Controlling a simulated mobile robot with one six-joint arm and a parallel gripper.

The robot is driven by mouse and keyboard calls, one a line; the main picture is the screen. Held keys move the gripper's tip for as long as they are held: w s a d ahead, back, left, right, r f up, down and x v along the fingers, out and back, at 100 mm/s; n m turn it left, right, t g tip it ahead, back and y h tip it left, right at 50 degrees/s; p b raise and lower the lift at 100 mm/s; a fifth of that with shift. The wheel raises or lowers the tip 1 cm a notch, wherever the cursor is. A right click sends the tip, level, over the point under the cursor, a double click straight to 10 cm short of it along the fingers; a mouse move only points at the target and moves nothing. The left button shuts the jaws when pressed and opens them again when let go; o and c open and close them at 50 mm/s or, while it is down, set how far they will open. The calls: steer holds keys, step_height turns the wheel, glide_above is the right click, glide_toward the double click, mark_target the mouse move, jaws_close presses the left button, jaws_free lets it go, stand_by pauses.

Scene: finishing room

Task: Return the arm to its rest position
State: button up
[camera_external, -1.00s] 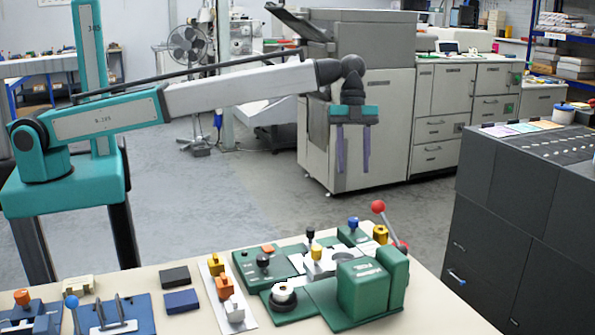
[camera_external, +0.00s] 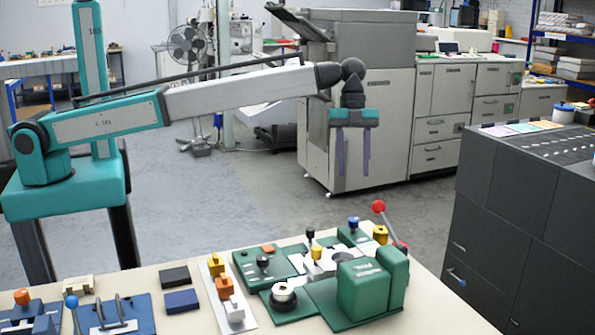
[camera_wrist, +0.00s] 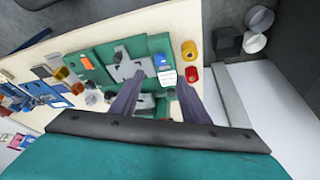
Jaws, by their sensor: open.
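My gripper (camera_external: 353,152) hangs pointing down at the end of my outstretched arm, well above the far edge of the workbench (camera_external: 205,262). Its two purple-grey fingers are apart with nothing between them. In the wrist view my gripper (camera_wrist: 153,98) is open over the bench, with green fixtures below and beyond its fingertips. It touches nothing.
On the bench are a green press-like device (camera_external: 362,288), a red-knobbed lever (camera_external: 378,207), a blue fixture (camera_external: 115,314) and dark blocks (camera_external: 175,276). A dark cabinet (camera_external: 530,215) stands at right, a large grey printer (camera_external: 365,120) behind. The air around my gripper is clear.

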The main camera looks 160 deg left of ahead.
steer(key=shift+b+x, duration=2)
steer(key=shift+x, duration=0.05)
steer(key=shift+r, duration=0.25)
steer(key=p, duration=0.6)
glide_toward(353, 219)
steer(key=b+x, duration=0.8)
steer(key=b, duration=0.1)
steer(key=shift+f, duration=0.1)
stand_by(0.8)
steer(key=shift+n, duration=0.4)
stand_by(2.8)
